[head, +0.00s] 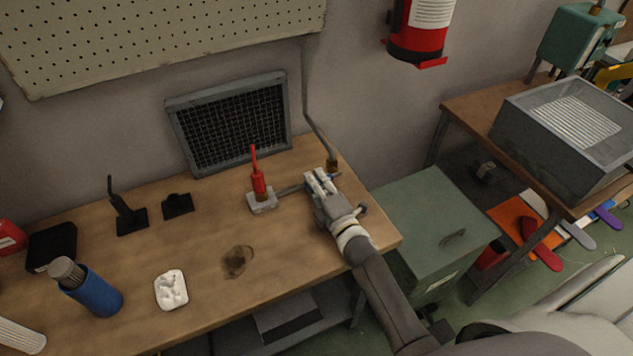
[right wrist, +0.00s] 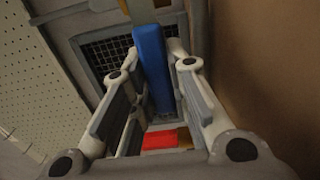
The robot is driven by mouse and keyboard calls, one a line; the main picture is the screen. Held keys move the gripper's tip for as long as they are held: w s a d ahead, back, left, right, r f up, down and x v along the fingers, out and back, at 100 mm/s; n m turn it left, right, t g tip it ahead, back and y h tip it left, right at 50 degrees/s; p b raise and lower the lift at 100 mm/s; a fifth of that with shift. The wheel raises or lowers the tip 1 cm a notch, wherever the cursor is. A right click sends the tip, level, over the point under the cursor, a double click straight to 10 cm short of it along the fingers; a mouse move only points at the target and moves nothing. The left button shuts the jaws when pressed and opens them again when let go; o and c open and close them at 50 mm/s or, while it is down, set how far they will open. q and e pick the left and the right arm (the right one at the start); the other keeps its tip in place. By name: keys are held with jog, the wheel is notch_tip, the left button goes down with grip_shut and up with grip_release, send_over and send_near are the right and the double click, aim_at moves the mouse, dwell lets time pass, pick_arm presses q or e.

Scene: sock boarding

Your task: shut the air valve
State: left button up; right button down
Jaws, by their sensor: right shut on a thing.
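The air valve's brass fitting (head: 332,166) is at the foot of the thin grey pipe, at the back right of the wooden bench. My right gripper (head: 320,181) is at this fitting, over the bench. In the right wrist view, a long blue handle (right wrist: 152,65) runs between the fingers of my right gripper (right wrist: 150,80), which is shut on it. The fingers hide most of the valve in the head view, so I cannot tell the handle's angle to the pipe. My left gripper is not in view.
A red upright tool (head: 259,184) on a grey block stands left of my right gripper. A framed dark mesh panel (head: 285,115) leans on the wall behind. A blue bottle (head: 98,294) and a white piece (head: 171,290) are at the front left. A green cabinet (head: 420,222) stands right of the bench.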

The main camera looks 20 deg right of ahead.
jog(key=shift+f, duration=0.1)
jog(key=c, duration=1.4)
grip_release()
jog(key=shift+o, duration=0.2)
jog(key=shift+s, duration=0.15)
jog(key=s, duration=1.1)
jog(key=shift+s+d, duration=0.2)
jog(key=shift+s, duration=0.2)
